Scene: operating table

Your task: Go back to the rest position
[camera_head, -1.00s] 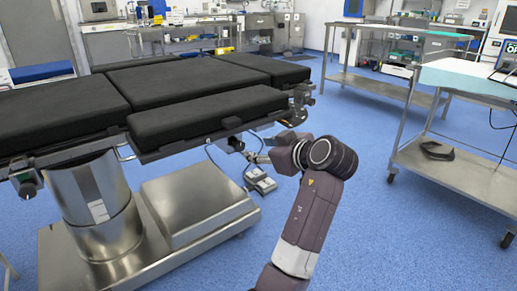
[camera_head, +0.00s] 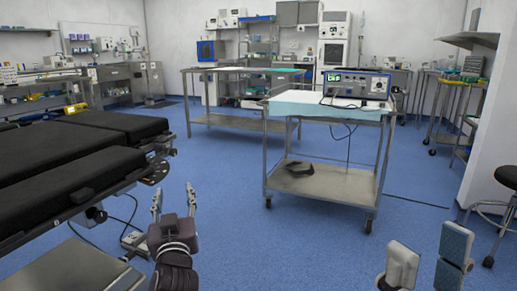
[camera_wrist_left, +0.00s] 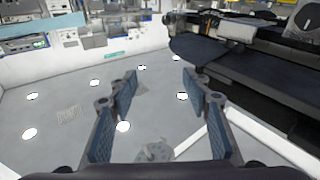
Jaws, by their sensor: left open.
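My left gripper (camera_head: 174,190) is in the lower left of the head view, pointing up and away, with its two fingers apart and nothing between them. In the left wrist view its fingers (camera_wrist_left: 158,88) are also spread and empty. My right gripper (camera_head: 428,250) is at the lower right of the head view. The rest of the right arm is outside the view. Neither gripper visibly touches anything.
The black-padded operating table (camera_head: 70,220) is close on the left of my left gripper. A steel cart (camera_head: 330,185) with a device (camera_head: 358,84) on top stands ahead. A black stool (camera_head: 507,177) is at the right edge. Blue floor (camera_head: 280,245) is clear between my grippers.

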